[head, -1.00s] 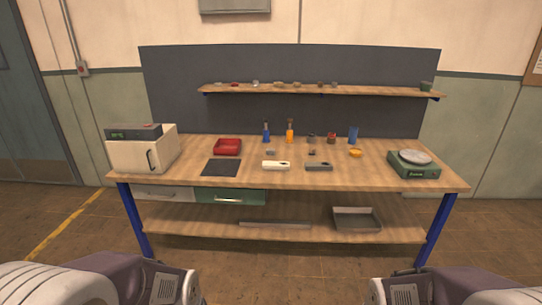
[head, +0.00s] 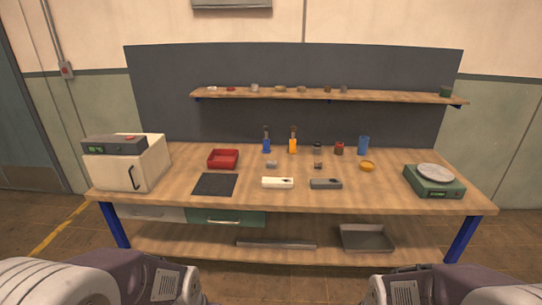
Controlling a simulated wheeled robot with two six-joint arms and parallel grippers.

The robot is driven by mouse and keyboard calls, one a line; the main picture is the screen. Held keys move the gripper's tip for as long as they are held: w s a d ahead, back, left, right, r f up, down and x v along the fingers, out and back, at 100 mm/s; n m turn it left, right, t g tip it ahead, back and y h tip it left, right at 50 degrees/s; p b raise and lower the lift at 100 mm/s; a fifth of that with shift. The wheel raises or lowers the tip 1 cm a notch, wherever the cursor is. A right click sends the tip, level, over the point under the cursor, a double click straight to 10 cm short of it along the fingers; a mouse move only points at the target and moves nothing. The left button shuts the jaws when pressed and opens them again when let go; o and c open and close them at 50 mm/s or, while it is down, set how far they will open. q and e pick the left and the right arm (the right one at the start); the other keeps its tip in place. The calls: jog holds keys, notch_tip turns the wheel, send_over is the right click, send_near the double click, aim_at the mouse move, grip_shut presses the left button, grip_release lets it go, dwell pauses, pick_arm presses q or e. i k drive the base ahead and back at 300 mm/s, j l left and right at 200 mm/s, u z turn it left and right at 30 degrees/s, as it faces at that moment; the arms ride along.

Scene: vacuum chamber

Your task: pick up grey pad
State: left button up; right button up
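A flat dark grey pad (head: 215,184) lies on the wooden workbench (head: 385,197), left of centre near the front edge, in front of a red tray. My two arms show at the bottom left and bottom right corners of the head view, in front of the bench and well short of the pad. Neither gripper's fingers are in view.
Near the pad are the red tray (head: 223,159), a white device (head: 278,183) and a grey device (head: 326,184). A white oven-like box (head: 128,163) stands at the left and a green scale (head: 434,182) at the right. A shelf (head: 330,95) runs along the back panel.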

aim_at(270, 164)
jog(key=i+j, duration=0.1)
jog(key=i, duration=0.8)
jog(key=i+j, duration=0.1)
jog(key=i, duration=0.85)
jog(key=i+u, duration=0.85)
jog(key=k, duration=0.1)
